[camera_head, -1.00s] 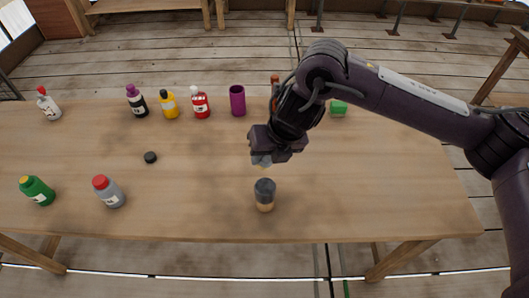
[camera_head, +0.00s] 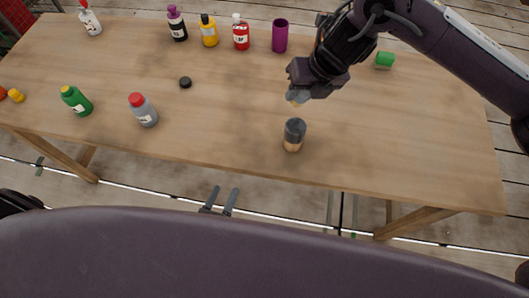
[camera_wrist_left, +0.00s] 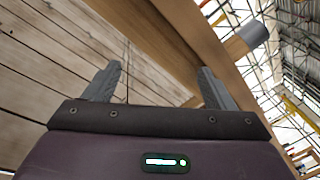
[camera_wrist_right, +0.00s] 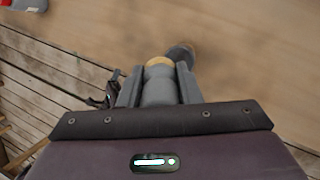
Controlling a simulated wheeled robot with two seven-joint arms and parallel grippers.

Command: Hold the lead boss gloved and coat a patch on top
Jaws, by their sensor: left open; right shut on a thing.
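The lead boss (camera_head: 294,128), a dark grey cylinder on a tan base, stands upright near the table's front edge.
On the table (camera_head: 235,120) stand a grey bottle with a red cap (camera_head: 143,112), a green bottle (camera_head: 77,102) and a black disc (camera_head: 185,82). Several bottles, a purple cup (camera_head: 280,37) and a green block (camera_head: 385,60) are along the back. The front middle is clear.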

